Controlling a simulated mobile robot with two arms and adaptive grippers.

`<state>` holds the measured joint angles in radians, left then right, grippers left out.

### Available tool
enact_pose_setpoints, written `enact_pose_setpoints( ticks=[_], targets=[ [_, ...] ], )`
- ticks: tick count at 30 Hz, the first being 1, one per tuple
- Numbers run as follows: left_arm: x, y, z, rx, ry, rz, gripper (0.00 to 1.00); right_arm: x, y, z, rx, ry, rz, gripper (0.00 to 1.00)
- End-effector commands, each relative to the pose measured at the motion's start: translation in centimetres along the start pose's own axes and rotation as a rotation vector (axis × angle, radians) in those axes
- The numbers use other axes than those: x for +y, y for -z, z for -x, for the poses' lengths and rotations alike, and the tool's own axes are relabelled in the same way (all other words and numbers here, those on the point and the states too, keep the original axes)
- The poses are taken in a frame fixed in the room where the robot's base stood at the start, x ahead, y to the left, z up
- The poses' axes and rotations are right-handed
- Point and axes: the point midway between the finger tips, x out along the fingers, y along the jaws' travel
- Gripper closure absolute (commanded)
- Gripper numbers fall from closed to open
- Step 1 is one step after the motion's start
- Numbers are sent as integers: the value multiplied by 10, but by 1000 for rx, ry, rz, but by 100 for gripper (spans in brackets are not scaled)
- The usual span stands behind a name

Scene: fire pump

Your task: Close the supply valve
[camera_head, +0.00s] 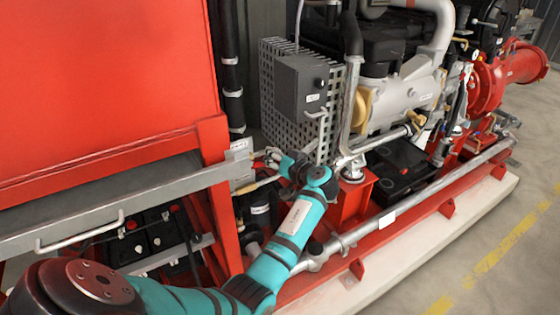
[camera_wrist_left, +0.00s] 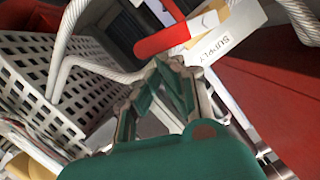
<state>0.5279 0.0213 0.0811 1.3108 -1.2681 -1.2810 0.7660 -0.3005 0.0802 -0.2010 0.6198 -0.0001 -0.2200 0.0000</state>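The supply valve's red handle (camera_wrist_left: 162,40) shows at the top of the left wrist view, beside a white tag reading SUPPLY (camera_wrist_left: 228,42). My left gripper (camera_wrist_left: 164,68) points at the handle, and its fingertips are right at the handle's lower edge. The fingertips look close together, but I cannot tell whether they grip or touch the handle. In the head view my left gripper (camera_head: 268,158) is at the valve area beside the red frame, by a pale tag (camera_head: 239,149). The valve body is mostly hidden. My right gripper is not in view.
A grey perforated guard (camera_head: 272,92) and a grey control box (camera_head: 303,84) stand just behind the gripper. The red cabinet (camera_head: 100,75) and its grey ledge (camera_head: 110,205) are to the left. A pipe (camera_head: 400,205) runs along the red base. Floor at right is clear.

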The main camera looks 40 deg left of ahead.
Motion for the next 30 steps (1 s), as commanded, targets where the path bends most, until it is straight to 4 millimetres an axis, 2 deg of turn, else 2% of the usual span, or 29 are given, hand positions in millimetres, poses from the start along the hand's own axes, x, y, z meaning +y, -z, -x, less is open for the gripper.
enact_pose_setpoints(
  ticks=[1,7,15,20,30],
  targets=[
    [3,-8,-4,-2,11,-45,100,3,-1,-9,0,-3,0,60],
    [8,-20,-10,-3,58,-230,100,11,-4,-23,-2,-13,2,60],
    [12,-36,-14,-2,121,-479,100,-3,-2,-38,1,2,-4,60],
    [12,-46,-17,-3,159,-628,100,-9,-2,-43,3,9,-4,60],
    [7,-65,-21,-2,231,-916,100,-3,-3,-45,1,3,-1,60]
  ],
)
